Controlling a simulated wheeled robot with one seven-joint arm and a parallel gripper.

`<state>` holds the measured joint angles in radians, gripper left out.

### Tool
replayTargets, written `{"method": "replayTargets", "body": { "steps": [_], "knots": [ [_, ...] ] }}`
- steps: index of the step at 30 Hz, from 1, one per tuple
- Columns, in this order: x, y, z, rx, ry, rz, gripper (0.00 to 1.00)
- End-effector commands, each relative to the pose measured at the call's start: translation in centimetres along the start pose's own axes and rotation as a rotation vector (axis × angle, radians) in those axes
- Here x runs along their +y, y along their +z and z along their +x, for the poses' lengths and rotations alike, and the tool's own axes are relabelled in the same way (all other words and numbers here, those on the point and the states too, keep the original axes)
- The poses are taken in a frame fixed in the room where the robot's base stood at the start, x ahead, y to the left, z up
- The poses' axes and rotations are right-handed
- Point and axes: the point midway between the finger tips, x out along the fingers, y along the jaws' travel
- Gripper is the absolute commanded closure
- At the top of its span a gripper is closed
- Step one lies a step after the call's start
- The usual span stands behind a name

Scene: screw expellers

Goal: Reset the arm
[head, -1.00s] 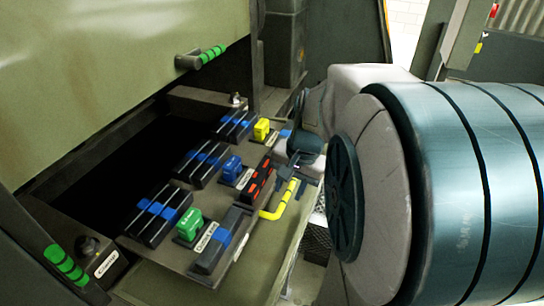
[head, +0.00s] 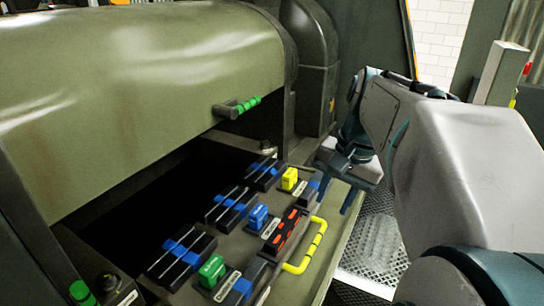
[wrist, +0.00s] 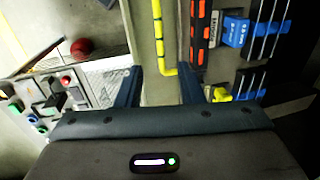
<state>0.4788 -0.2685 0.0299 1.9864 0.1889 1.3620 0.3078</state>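My gripper (head: 350,188) is in the head view at the right of the machine's pulled-out panel, near the yellow handle (head: 313,247). In the wrist view my gripper (wrist: 160,85) has its two dark blue fingers spread wide apart, with nothing held between them. The panel edge and the lower end of the yellow handle (wrist: 163,50) show between and beyond the fingers. My arm is bent, coming in from the right of the head view.
The panel carries black blocks with blue bands (head: 182,252), green (head: 211,270), blue (head: 258,216) and yellow (head: 289,179) parts, and a red-and-black bar (head: 285,230). A green machine cover (head: 150,100) hangs above. Metal grating floor (head: 375,240) lies right of the panel.

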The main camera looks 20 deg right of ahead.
Motion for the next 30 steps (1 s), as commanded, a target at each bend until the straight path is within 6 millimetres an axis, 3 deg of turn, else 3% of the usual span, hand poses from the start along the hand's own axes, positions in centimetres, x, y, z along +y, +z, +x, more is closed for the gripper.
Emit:
{"method": "replayTargets", "body": {
  "steps": [11, 30],
  "knots": [
    [0.0, 0.0, 1.1, -0.002, 0.0, 0.001, 0.66],
    [0.1, 0.1, 12.4, -0.005, 0.001, 0.001, 0.66]
  ]
}}
